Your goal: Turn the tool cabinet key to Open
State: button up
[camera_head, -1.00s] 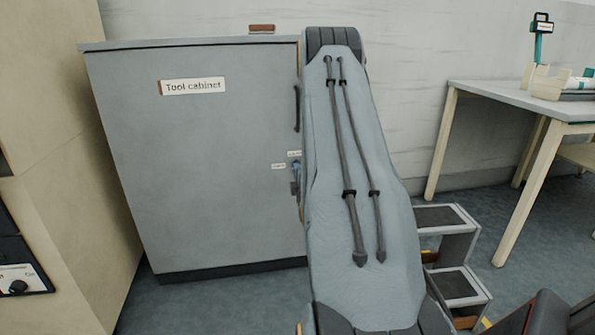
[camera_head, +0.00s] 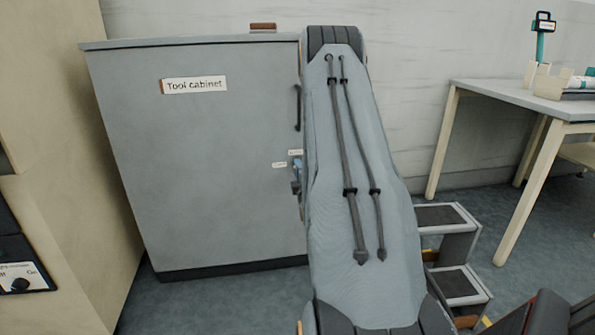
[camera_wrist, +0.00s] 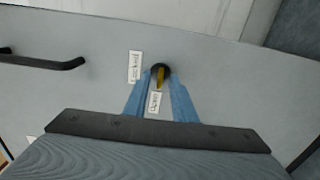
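The grey tool cabinet (camera_head: 210,170) stands against the wall, its door shut. In the wrist view, a yellow key (camera_wrist: 161,73) sits in a round black lock on the door (camera_wrist: 215,75). One small white label (camera_wrist: 135,66) is left of the lock and another (camera_wrist: 155,102) is below it; their text is too small to read. My gripper (camera_wrist: 161,77) reaches the lock, with one blue finger on each side of the key. A gap shows between the fingers, and the key does not look clamped. In the head view, my arm hides the key and most of the gripper.
A dark door handle (camera_wrist: 45,62) is left of the lock in the wrist view. A step stool (camera_head: 447,217) stands right of my arm, and a table (camera_head: 510,95) is farther right. A beige cabinet (camera_head: 60,120) is close on the left.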

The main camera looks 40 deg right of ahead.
jog(key=p+v, duration=0.1)
jog(key=v, duration=0.6)
jog(key=shift+s+a+p, duration=0.2)
jog(key=shift+s+p, duration=0.05)
jog(key=shift+p, duration=0.1)
